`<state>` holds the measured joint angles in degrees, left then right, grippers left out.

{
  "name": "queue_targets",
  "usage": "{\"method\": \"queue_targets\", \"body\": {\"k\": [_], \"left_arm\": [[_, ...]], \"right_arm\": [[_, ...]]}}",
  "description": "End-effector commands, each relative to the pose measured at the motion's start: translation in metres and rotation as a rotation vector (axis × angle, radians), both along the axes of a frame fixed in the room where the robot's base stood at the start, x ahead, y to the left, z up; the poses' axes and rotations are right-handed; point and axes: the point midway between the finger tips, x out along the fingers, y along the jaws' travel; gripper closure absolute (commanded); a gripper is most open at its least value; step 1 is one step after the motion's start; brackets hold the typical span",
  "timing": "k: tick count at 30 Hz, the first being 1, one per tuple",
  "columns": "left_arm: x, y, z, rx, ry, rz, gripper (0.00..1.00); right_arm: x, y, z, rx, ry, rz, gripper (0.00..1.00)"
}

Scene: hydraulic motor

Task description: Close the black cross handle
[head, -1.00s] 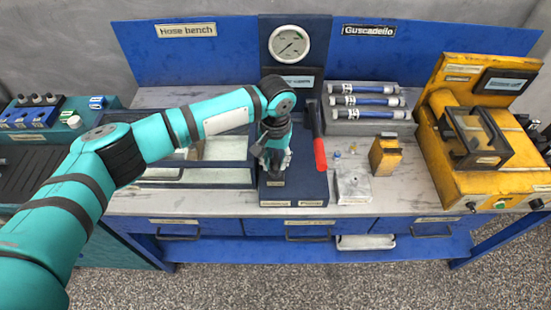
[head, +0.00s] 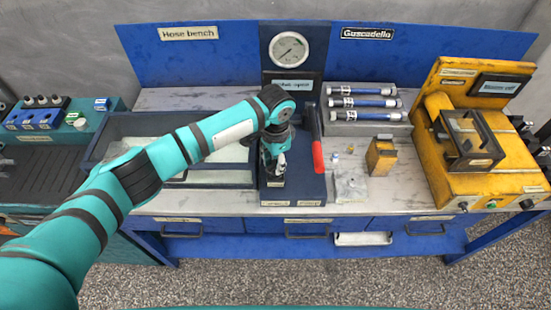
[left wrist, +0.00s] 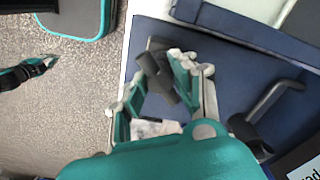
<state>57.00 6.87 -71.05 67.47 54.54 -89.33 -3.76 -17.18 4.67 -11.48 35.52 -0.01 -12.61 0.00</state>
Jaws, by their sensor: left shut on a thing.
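My left gripper (head: 274,176) reaches down over the dark blue stand below the gauge. The left wrist view shows its two fingers (left wrist: 155,98) closed in around the black cross handle (left wrist: 158,68). Some of the handle's dark arms show beside and between the fingers; the rest is hidden. In the head view the gripper covers most of the handle. A small, dark and teal gripper-like part, apparently my right gripper (left wrist: 42,66), shows over the floor in the left wrist view. Its fingers are too small to judge.
A red-gripped lever (head: 317,145) stands right beside my left gripper. A gauge (head: 289,49) and a small display (head: 292,85) are behind it. A glass-sided tray (head: 205,180) lies left; a yellow block (head: 381,157) and yellow machine (head: 470,165) stand right.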

Motion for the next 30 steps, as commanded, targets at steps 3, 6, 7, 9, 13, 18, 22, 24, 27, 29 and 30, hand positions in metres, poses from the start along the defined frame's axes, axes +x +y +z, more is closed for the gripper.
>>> {"method": "queue_targets", "body": {"k": [3,6,7,9,13,18,22,24,27,29,30], "left_arm": [[-0.0003,-0.0004,0.0014,-0.001,0.002,-0.109,1.0],[-0.0003,-0.0002,0.0009,-0.001,0.002,-0.204,1.0],[-0.0003,-0.0002,0.0008,-0.001,0.001,-0.233,1.0],[-0.0002,-0.0002,0.0008,-0.001,0.002,-0.299,1.0],[0.0001,0.0,0.0008,-0.002,0.001,-0.419,1.0],[0.0005,0.0002,0.0005,-0.001,0.0,-0.561,1.0],[0.0005,0.0002,0.0003,-0.001,0.0,-0.651,1.0],[0.0005,0.0001,0.0003,-0.002,0.001,-0.692,1.0],[0.0006,0.0,0.0003,-0.002,0.001,-0.739,1.0],[0.0006,0.0,0.0002,-0.002,0.001,-0.761,1.0],[0.0006,0.0,0.0003,-0.002,0.001,-0.774,1.0]], "right_arm": [[-0.0001,-0.0001,0.0047,0.0,0.0,0.0,1.0],[0.0,-0.0001,0.0068,0.0,0.0,0.0,1.0],[0.0,-0.0001,0.0073,0.0,0.0,0.0,1.0],[-0.0001,-0.0001,0.0085,0.0,0.0,0.0,1.0],[-0.0001,0.0,0.0101,0.0,0.0,0.0,1.0],[0.0,0.0,0.0113,0.0,0.0,-0.001,1.0],[-0.0001,0.0001,0.0118,0.0,0.0,-0.001,1.0],[-0.0001,0.0001,0.0119,0.0,0.0,-0.001,1.0],[0.0,0.0002,0.0121,0.0,0.0,-0.001,1.0],[-0.0001,0.0003,0.0122,0.0,0.0,-0.001,1.0],[-0.0001,0.0004,0.0122,0.0,0.0,-0.001,1.0]]}}
